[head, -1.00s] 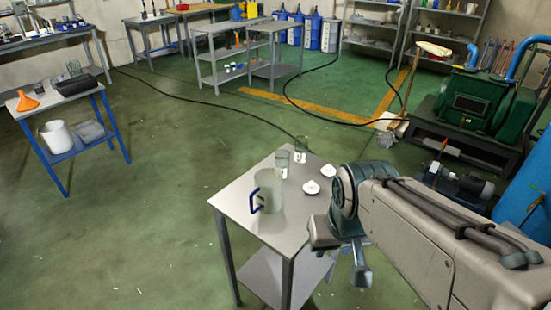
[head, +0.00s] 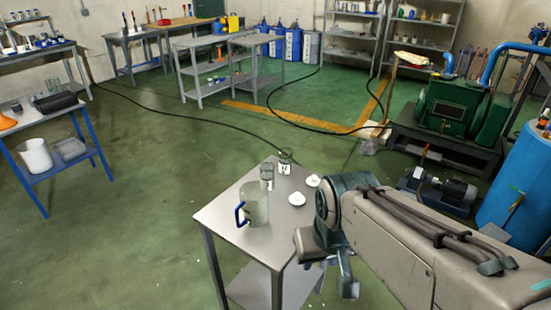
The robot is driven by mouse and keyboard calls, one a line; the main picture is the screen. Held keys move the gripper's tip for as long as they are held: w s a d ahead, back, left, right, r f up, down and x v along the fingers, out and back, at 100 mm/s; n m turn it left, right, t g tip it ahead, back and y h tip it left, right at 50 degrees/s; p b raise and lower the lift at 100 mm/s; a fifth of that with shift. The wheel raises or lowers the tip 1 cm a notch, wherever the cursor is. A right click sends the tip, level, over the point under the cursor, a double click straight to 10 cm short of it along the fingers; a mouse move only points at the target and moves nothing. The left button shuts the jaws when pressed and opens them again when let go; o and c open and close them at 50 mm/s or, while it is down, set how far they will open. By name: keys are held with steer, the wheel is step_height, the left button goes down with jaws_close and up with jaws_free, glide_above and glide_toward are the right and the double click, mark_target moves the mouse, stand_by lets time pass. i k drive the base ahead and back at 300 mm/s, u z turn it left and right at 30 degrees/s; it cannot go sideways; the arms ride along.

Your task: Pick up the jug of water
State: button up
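The jug of water (head: 256,205) is a clear, greyish jug with a blue handle on its left side. It stands upright on the small grey table (head: 222,214) in front of me. How much water it holds is hard to see. My gripper (head: 335,285) hangs at the right front side of the table, lower right of the jug and apart from it. Two fingers show pointing down, and they look apart with nothing between them. My arm covers the table's right part.
Two small glass beakers (head: 267,176) (head: 285,162) and two small white dishes (head: 297,199) (head: 313,181) stand behind and right of the jug. A blue-framed table (head: 60,178) is at left. A green pump machine (head: 455,107) and a blue tank (head: 515,190) are at right. The floor left of the table is clear.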

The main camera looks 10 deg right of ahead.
mark_target(253, 195)
steer(key=z, duration=1.85)
steer(key=i, duration=1.3)
steer(key=u, duration=3.4)
steer(key=i, duration=0.5)
steer(key=z, duration=0.05)
